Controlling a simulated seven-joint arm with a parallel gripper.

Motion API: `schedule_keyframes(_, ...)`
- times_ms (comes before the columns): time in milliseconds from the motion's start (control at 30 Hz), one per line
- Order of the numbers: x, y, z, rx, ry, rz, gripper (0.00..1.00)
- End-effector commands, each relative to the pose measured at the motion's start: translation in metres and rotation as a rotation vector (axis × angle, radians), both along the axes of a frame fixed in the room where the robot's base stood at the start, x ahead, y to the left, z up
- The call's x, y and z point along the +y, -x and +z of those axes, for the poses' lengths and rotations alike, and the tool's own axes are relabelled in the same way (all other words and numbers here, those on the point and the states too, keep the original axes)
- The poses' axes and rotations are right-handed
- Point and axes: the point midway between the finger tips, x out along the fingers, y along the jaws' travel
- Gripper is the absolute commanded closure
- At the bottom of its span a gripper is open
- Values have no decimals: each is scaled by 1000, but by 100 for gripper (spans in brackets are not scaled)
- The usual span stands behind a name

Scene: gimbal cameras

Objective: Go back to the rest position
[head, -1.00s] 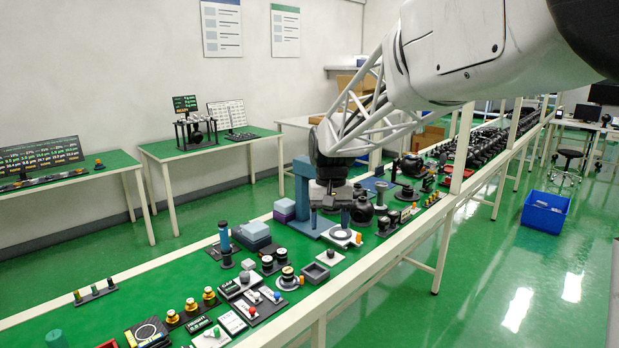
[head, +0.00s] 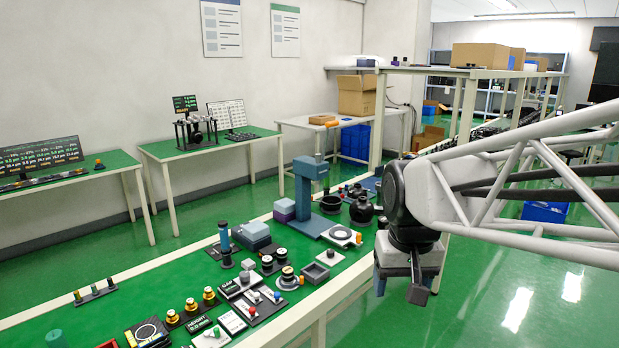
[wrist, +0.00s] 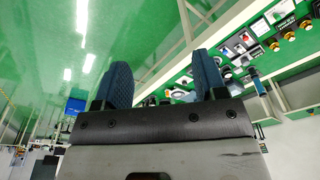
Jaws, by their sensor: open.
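My gripper (head: 400,290) hangs to the right of the long green workbench (head: 160,285), past its front edge, over the open floor in the head view. In the wrist view its two blue ribbed fingers (wrist: 163,80) stand wide apart with nothing between them. The bench and its parts lie beyond the fingers, to the right in the wrist view.
A blue-grey press-like stand (head: 304,195) rises from the bench left of my gripper. A small grey tray (head: 315,272) and several knobs and cameras lie nearby. A blue bin (head: 545,212) sits on the floor behind my arm. The green floor (head: 470,310) below is clear.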

Motion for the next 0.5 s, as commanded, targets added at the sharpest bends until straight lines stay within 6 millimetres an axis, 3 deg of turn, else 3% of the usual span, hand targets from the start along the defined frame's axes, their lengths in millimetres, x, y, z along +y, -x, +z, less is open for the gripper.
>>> schedule_keyframes(300, -21, 75, -23, -61, 8, -23, 35)
schedule_keyframes(500, -28, 109, -38, -91, 14, -32, 35)
